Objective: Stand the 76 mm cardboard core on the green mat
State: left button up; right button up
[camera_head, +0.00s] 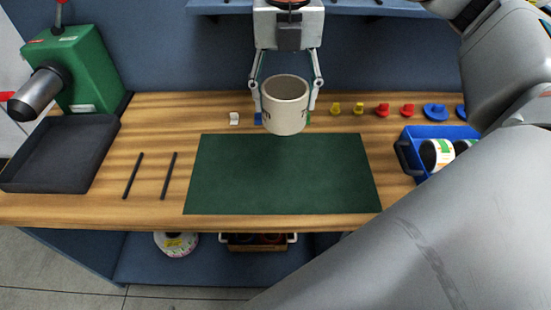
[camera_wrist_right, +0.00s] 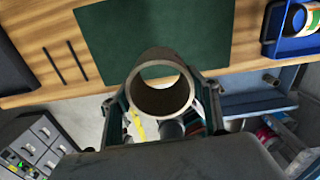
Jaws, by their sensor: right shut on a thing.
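The cardboard core (camera_head: 284,116) is a pale beige tube with dark print on its side, partly out of sight. My right gripper (camera_head: 285,92) is shut on it, one finger on each side. The core is upright in the head view, held in the air and overlapping the back edge of the green mat (camera_head: 280,180). The wrist view shows the core (camera_wrist_right: 158,54) between the fingers, its open end toward the camera, with the mat (camera_wrist_right: 150,30) beyond. The mat is flat and bare. My left gripper is not in view.
Two dark rods (camera_head: 168,176) and a black tray (camera_head: 62,150) lie left of the mat. A green machine (camera_head: 80,70) stands behind the tray. A blue bin (camera_head: 408,150) with label rolls is at the right. Small coloured pieces (camera_head: 383,109) line the table's back.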

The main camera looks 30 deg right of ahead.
jog(key=shift+m, duration=0.3)
notch_tip(320, 180, down, 20)
jog(key=shift+r, duration=0.1)
dwell(0.3)
jog(key=shift+f, duration=0.2)
jog(key=o, duration=1.1)
jog(key=shift+o, duration=0.2)
notch_tip(320, 180, up, 12)
jog(key=shift+r, duration=0.25)
